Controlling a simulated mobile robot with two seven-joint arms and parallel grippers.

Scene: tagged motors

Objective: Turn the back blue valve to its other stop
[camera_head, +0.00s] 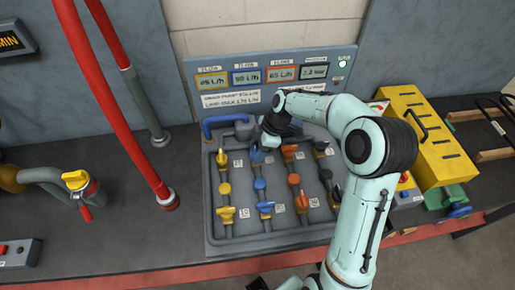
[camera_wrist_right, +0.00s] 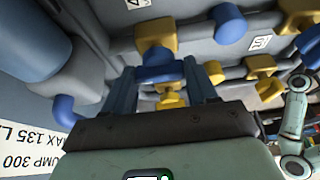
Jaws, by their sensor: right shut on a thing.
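The back blue valve (camera_head: 257,156) is at the far end of the blue column on the grey valve board (camera_head: 284,240). My right gripper (camera_head: 264,143) reaches down to it from the far side, and the arm partly hides that area. In the right wrist view the blue handle (camera_wrist_right: 157,70) of a brass valve (camera_wrist_right: 155,36) sits between the two fingers of my right gripper (camera_wrist_right: 163,86), which are shut on it. The handle's exact angle is hard to tell. A front blue valve (camera_head: 265,208) lies nearer me in the same column. My left gripper does not show.
Yellow valves (camera_head: 225,213) stand left of the blue column; orange (camera_head: 301,202) and black ones stand right. A blue pipe (camera_head: 222,120) bends at the board's back left. A display panel (camera_head: 270,72) rises behind. A yellow box (camera_head: 428,140) stands right, a red pole (camera_head: 115,105) left.

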